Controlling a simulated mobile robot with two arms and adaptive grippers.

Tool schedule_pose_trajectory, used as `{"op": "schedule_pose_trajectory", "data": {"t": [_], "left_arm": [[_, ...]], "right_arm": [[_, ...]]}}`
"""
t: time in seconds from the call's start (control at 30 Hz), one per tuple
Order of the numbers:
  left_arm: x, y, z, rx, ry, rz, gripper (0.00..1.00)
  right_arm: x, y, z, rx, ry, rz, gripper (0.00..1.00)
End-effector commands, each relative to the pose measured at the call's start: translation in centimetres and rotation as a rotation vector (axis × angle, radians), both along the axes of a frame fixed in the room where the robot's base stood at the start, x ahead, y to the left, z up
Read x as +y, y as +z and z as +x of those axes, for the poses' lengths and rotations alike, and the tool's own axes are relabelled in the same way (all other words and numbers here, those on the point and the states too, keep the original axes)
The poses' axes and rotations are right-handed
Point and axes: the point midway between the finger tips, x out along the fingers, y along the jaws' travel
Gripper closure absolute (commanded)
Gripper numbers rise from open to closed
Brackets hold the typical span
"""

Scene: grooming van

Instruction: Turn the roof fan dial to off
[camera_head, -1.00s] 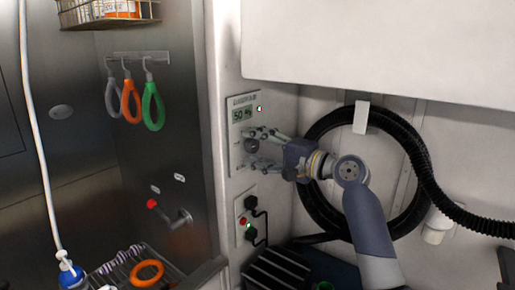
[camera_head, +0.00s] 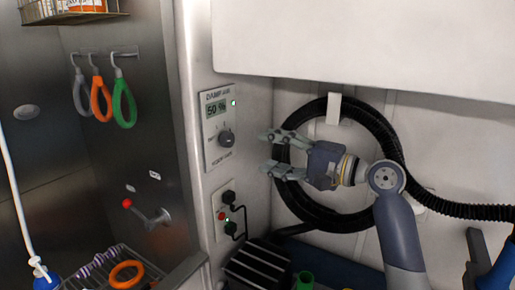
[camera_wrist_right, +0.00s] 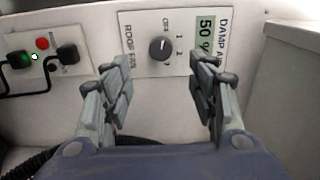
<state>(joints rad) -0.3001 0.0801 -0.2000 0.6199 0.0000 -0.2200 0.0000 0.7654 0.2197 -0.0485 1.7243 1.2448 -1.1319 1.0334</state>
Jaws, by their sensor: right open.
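The roof fan dial (camera_head: 226,139) is a dark round knob on the white control panel (camera_head: 211,160), below a display reading 50 %. In the right wrist view the dial (camera_wrist_right: 161,48) sits by the marks OFF, 1 and 2. A light line on its upper part seems to point up toward OFF. My right gripper (camera_head: 268,152) is open and empty, to the right of the panel and apart from the dial. In the wrist view its fingers (camera_wrist_right: 158,72) are spread on either side below the dial. My left gripper is out of view.
A lower plate with plugs and a red button (camera_head: 222,215) is under the panel. A black hose (camera_head: 385,135) hangs behind my right arm. Grooming loops (camera_head: 100,98) hang at the left, above a red-tipped tap (camera_head: 150,213) and a wire rack (camera_head: 110,270).

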Motion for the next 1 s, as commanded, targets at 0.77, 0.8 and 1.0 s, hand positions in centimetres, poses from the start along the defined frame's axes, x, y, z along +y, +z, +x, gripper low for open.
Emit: {"op": "schedule_pose_trajectory", "data": {"t": [0.77, 0.8, 1.0], "left_arm": [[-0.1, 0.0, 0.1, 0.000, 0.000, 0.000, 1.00], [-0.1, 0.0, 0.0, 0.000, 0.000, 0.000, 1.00], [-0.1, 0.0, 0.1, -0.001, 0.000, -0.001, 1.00]], "right_arm": [[-0.4, -17.0, -4.2, 0.006, -0.058, -0.394, 0.47], [-0.6, -19.8, -5.3, 0.005, -0.059, -0.471, 0.47], [-2.6, -31.7, -13.1, 0.016, -0.017, -0.845, 0.47]]}}
